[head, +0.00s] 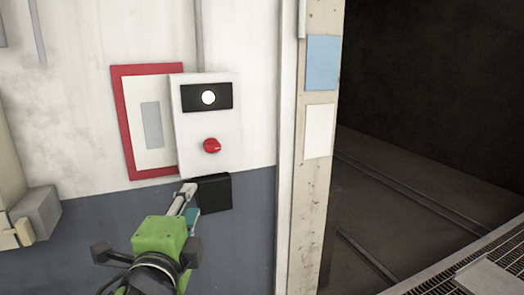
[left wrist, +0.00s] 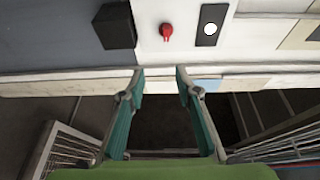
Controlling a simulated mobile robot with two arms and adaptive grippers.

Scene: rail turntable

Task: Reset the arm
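My left gripper (head: 187,200) is in front of the wall, below a white control box (head: 188,130). In the left wrist view my left gripper (left wrist: 159,72) has its two teal fingers spread apart with nothing between them. The box carries a red knob (head: 212,146) and a black panel (head: 190,98) with a lit white round lamp (head: 208,97). These also show at the top of the left wrist view, as the red knob (left wrist: 167,32) and the lamp (left wrist: 210,29). My right gripper is in neither view.
A black block (head: 214,193) sits under the box, close beside the fingers in the head view. A red-framed board (head: 118,95) hangs left of the box. A post (head: 311,190) edges a dark opening with rails (head: 425,205). A grating (head: 440,285) lies at lower right.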

